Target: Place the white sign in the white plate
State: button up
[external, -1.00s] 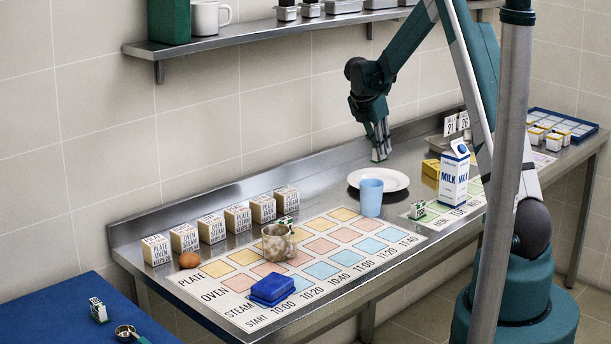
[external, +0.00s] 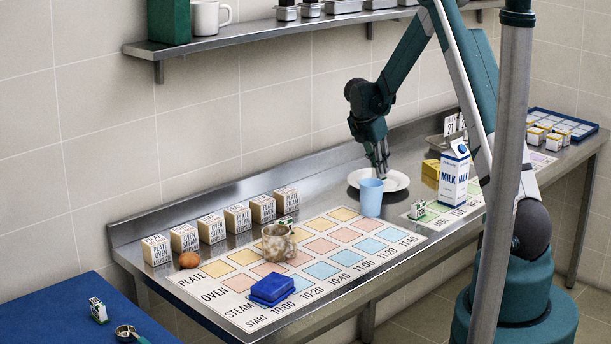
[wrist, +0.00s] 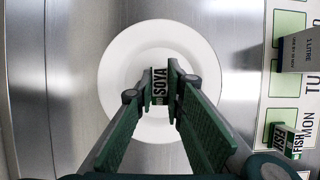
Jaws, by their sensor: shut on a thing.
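My gripper (external: 380,172) points down over the white plate (external: 399,181) at the back of the steel counter, near the wall. In the wrist view my gripper (wrist: 160,88) is shut on a small white sign (wrist: 160,78) with black "SOYA" lettering. The sign is between the fingertips, over the middle of the white plate (wrist: 113,75). In the external view the sign is mostly hidden by the fingers. I cannot tell whether it touches the plate.
A blue cup (external: 371,198) stands just in front of the plate. A milk carton (external: 454,177) and yellow boxes (external: 431,169) stand to its right.

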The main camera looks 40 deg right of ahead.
jog(key=shift+f, duration=0.7)
jog(key=shift+f, duration=0.15)
jog(key=o, duration=0.8)
jog(key=shift+o, duration=0.2)
jog(key=v, duration=1.2)
jog(key=shift+r, duration=0.25)
